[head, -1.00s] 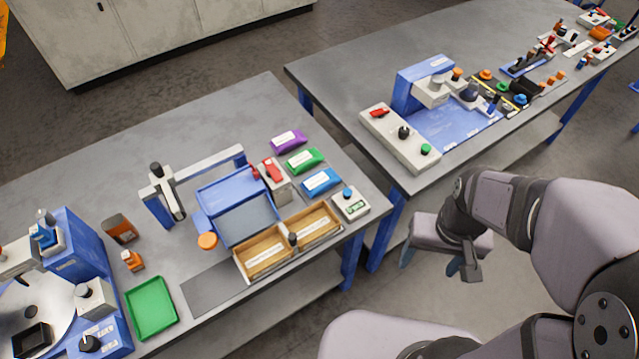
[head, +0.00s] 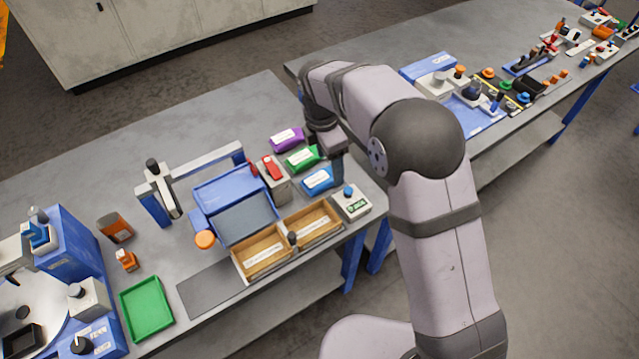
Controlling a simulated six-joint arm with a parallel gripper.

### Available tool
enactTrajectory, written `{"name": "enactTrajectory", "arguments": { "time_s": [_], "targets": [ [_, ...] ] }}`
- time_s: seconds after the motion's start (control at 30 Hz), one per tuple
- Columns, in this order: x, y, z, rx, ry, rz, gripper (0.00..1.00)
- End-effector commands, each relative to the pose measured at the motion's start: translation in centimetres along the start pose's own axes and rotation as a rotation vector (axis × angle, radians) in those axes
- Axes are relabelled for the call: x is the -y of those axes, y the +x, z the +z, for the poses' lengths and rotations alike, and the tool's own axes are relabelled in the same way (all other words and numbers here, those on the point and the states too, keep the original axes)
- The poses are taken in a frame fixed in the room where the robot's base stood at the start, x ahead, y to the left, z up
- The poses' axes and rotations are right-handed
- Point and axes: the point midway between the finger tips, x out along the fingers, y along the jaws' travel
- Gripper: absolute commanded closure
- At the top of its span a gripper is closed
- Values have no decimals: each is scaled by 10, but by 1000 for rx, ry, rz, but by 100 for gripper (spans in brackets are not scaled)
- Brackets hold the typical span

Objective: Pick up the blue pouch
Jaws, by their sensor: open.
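The blue pouch (head: 316,179) with a white label lies on the left table, in front of the green pouch (head: 302,158) and the purple pouch (head: 286,139). My gripper (head: 337,178) is open, pointing down at the right end of the blue pouch. The dark finger hides part of that end. I cannot tell whether it touches the pouch, and the other finger is not clearly seen.
A grey box with a red lever (head: 273,176) stands left of the pouches. A small device with a blue knob (head: 353,203) sits in front of the blue pouch. A wooden two-part tray (head: 264,263) and a blue tilted machine (head: 228,191) stand further left.

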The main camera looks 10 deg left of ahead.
Motion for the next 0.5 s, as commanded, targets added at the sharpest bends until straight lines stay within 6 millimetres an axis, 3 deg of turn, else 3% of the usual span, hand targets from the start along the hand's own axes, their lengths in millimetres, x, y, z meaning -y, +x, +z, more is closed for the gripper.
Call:
{"name": "enactTrajectory", "arguments": {
  "time_s": [0.2, 0.5],
  "targets": [
    [-22, 7, -23, 14, -196, 9, 34],
    [-23, 16, -24, 15, -214, 7, 34]
  ]
}}
